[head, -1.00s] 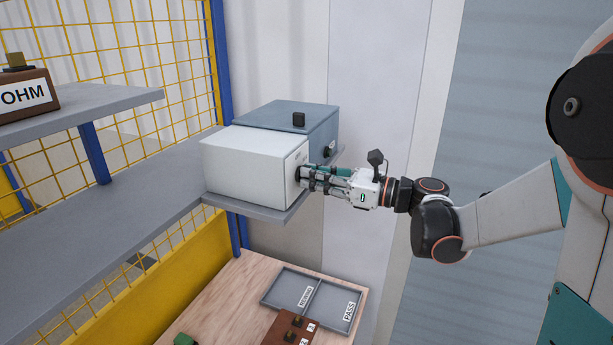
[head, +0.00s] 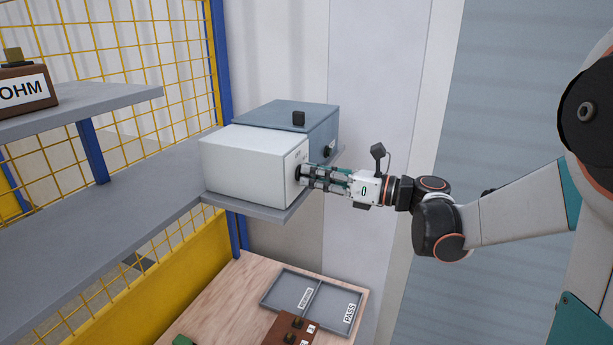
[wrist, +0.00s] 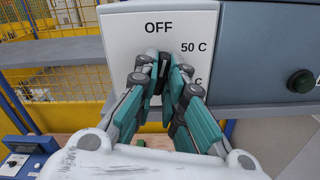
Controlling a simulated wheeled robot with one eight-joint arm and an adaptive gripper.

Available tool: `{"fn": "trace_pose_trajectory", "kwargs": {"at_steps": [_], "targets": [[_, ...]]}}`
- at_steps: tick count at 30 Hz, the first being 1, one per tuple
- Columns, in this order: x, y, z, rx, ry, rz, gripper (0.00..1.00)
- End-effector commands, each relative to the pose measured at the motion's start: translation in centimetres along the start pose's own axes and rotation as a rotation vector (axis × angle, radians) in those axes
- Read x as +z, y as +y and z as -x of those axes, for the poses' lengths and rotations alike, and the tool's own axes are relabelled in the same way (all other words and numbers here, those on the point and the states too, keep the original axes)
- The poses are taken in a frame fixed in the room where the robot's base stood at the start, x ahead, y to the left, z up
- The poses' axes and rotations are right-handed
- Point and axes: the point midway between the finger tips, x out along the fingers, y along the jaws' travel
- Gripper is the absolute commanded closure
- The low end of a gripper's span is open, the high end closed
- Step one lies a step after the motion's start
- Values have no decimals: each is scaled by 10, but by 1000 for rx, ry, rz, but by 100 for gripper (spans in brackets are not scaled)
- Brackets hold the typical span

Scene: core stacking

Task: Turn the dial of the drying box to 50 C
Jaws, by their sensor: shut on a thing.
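The drying box is a white box (head: 250,160) on the grey shelf, and its front face (wrist: 118,45) fills the upper middle of the wrist view. That face carries the labels "OFF" at the top and "50 C" at upper right; a lower label is mostly hidden, only a "C" showing. The dark dial (wrist: 162,66) sits below "OFF". My gripper (head: 304,175) reaches the face from the right in the head view. Its fingers (wrist: 160,75) are shut on the dial from both sides and hide most of it, so its pointer direction cannot be told.
A blue-grey box (head: 318,125) with a black knob on top stands behind the white box. Its dark button (wrist: 301,81) shows in the wrist view. Below is a wooden table with a grey divided tray (head: 280,299) and a brown block (head: 290,328). Yellow mesh (head: 150,60) stands behind the shelf.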

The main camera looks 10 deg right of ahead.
Motion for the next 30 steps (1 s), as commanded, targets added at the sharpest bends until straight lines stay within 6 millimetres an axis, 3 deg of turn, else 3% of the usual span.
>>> {"fn": "trace_pose_trajectory", "kwargs": {"at_steps": [11,21,30], "targets": [[-1,0,0,-1,0,-227,100],[-1,0,0,-1,1,-259,100],[-1,0,0,-1,0,-481,100]]}}
